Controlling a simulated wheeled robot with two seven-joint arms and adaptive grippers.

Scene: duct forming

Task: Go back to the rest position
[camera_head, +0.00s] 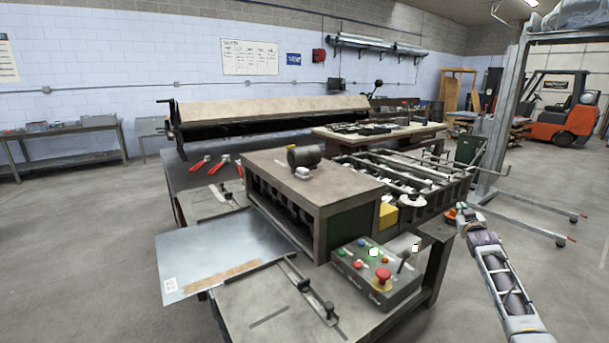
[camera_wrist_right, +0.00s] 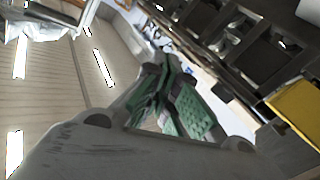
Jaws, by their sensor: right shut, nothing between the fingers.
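My right arm comes in from the lower right in the head view. Its gripper (camera_head: 462,217) is at the right side of the forming machine (camera_head: 320,190), apart from the control box as far as I can see. In the right wrist view the gripper's green-padded fingers (camera_wrist_right: 158,65) are together with nothing between them. The machine's dark frame and yellow block (camera_wrist_right: 297,108) show at the right of that view. My left gripper is not in view.
The control box (camera_head: 376,278) has a red stop button and a lever. A metal sheet (camera_head: 222,245) lies on the machine's front left. A grey lift frame (camera_head: 512,110) stands behind my right arm, with an orange forklift (camera_head: 568,125) farther back. Open floor lies right.

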